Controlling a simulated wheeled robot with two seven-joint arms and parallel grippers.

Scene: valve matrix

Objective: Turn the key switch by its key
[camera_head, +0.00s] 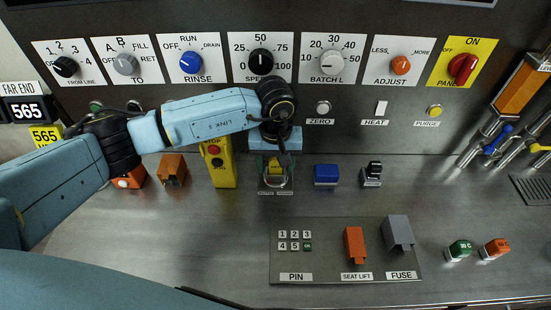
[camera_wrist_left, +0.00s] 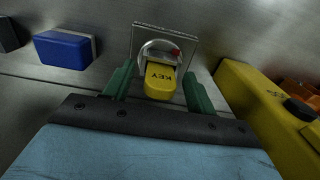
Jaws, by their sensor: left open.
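The key switch (camera_wrist_left: 160,50) has a square metal plate and a round silver collar with a small red mark. A yellow key (camera_wrist_left: 160,82) marked KEY stands in it. My left gripper (camera_wrist_left: 158,86) is open, with one green finger on each side of the key; I cannot tell whether either finger touches it. In the head view my left gripper (camera_head: 276,170) points down over the key switch (camera_head: 276,184) and partly hides it and the key. My right gripper is not in view.
A yellow box with a red stop button (camera_head: 219,163) stands close left of the key switch. A blue block (camera_head: 326,174) and a black switch (camera_head: 372,174) stand to its right. A panel of knobs rises behind. A keypad plate (camera_head: 345,268) lies in front; the desk's front left is clear.

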